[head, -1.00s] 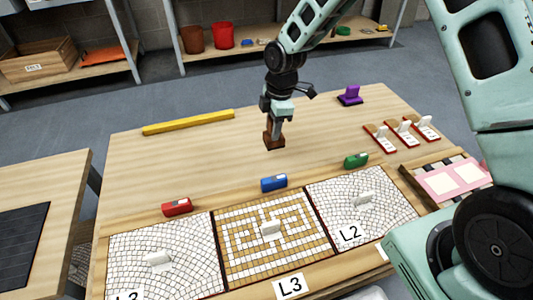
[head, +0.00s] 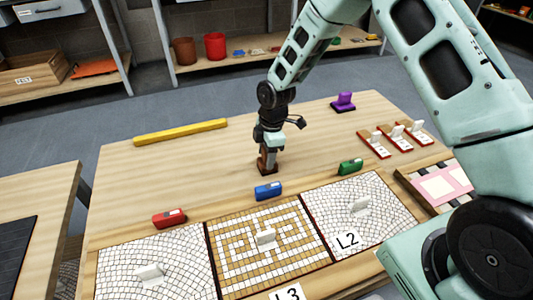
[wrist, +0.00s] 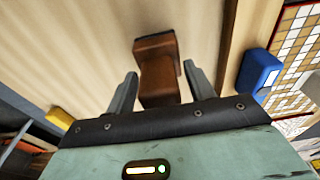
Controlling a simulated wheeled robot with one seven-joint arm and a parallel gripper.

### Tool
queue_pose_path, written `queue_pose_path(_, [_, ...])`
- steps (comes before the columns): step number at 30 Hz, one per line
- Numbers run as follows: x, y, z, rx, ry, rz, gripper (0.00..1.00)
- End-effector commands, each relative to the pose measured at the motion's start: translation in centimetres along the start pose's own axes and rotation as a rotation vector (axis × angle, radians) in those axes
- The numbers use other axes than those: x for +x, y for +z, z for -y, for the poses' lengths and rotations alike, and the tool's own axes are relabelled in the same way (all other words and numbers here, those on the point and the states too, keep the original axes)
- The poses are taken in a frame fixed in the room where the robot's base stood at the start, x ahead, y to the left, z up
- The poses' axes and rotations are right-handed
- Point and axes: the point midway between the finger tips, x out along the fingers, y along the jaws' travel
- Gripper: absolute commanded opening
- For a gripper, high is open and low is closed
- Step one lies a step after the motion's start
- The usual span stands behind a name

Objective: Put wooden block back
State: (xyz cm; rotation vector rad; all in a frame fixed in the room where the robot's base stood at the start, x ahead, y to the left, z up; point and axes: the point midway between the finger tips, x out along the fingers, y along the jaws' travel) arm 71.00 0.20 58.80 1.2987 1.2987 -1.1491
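The wooden block (head: 267,169) is dark brown. It is upright below my gripper (head: 268,158), over the wooden table behind the blue block.
A blue block (head: 268,191), red block (head: 170,218) and green block (head: 350,167) stand along the back of the mosaic panels (head: 225,280). A yellow bar (head: 180,132) and purple piece (head: 343,101) lie farther back. The table between is clear.

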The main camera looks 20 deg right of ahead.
Motion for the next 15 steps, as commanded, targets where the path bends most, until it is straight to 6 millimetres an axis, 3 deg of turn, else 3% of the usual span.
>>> queue_pose_path(10, [-0.4,-0.1,0.0,0.0,0.001,0.0,0.56])
queue_pose_path(15, [-2.6,-0.1,-0.1,0.0,0.003,0.0,0.56])
